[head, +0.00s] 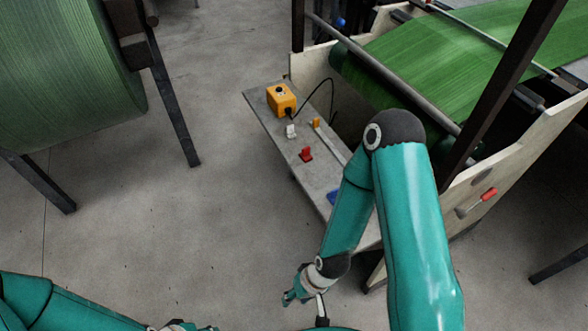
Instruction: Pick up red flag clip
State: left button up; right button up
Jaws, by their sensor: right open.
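The red flag clip (306,154) is a small red piece lying on a narrow grey shelf (264,104) beside the machine. My right gripper (304,298) is low in the picture, well below and apart from the clip, near the bottom edge. It is open, and nothing shows between its fingers. My right arm bends over the shelf's right part and hides some of it. Of my left arm, only the forearm and bits of the wrist show at the bottom left edge; its gripper is out of the picture.
On the shelf are an orange control box (281,100) with a black cable, a white clip (291,131), a small orange piece (316,123) and a blue piece (334,197). A green roll (65,75) on dark legs stands left. Grey floor between is clear.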

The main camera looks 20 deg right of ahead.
aim_at(306, 156)
jog(key=z, duration=0.2)
jog(key=i, duration=0.85)
jog(key=u, duration=0.1)
